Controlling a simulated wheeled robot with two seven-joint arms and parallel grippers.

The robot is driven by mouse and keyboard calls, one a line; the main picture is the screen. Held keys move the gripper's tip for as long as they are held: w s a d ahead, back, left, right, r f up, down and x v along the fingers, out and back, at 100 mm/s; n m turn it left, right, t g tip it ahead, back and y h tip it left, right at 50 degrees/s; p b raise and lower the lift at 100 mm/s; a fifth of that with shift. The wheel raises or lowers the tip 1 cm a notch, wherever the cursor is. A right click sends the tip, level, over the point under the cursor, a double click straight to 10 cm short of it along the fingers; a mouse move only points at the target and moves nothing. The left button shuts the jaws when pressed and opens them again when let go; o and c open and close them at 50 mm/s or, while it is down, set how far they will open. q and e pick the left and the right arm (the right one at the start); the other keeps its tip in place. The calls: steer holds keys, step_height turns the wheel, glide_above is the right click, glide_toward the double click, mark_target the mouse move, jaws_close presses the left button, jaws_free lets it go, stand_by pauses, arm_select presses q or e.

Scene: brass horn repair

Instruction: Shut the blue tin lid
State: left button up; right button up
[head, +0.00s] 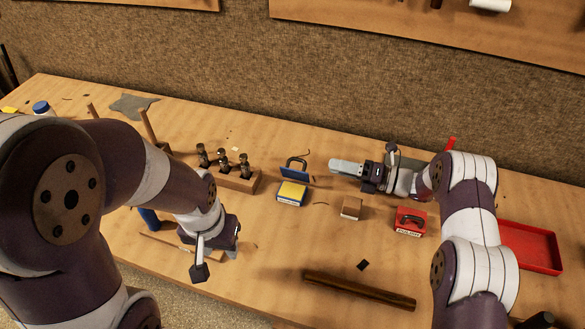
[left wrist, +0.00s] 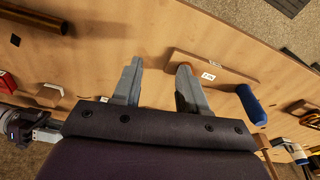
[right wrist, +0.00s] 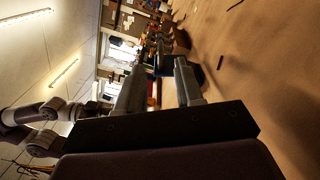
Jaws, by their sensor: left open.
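The blue tin (head: 290,199) stands in the middle of the bench in the head view, with a pale label on its front and yellow showing in its open top. Its blue lid (head: 295,174) stands raised at the back edge. My right gripper (head: 333,166) is to the right of the lid, its fingers pointing left towards it, with a small gap. In the right wrist view its fingers (right wrist: 162,62) are apart. My left gripper (head: 230,254) is low over the bench, front left of the tin. Its fingers (left wrist: 160,66) are apart and empty in the left wrist view.
A wooden block with several valves (head: 236,179) stands left of the tin. A small brown block (head: 352,207), a red box (head: 410,220) and a red tray (head: 535,247) lie to the right. A dark wooden rod (head: 360,290) lies in front. Bare bench separates the tin from the rod.

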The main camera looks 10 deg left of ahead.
mark_target(292, 159)
steer(key=shift+a+f, duration=0.1)
steer(key=shift+f, duration=0.2)
steer(key=a, duration=0.1)
steer(key=a+p, duration=0.1)
steer(key=shift+a+r, duration=0.35)
steer(key=a, duration=0.3)
steer(key=w+a+p, duration=0.1)
steer(key=a, duration=0.2)
steer(key=w+a, duration=0.1)
steer(key=a, duration=0.2)
steer(key=shift+w+a+f, duration=0.1)
steer(key=shift+a+f, duration=0.1)
steer(key=shift+a, duration=0.05)
arm_select(q)
steer(key=shift+s+r, duration=0.15)
steer(key=shift+r, duration=0.65)
arm_select(e)
jaws_close()
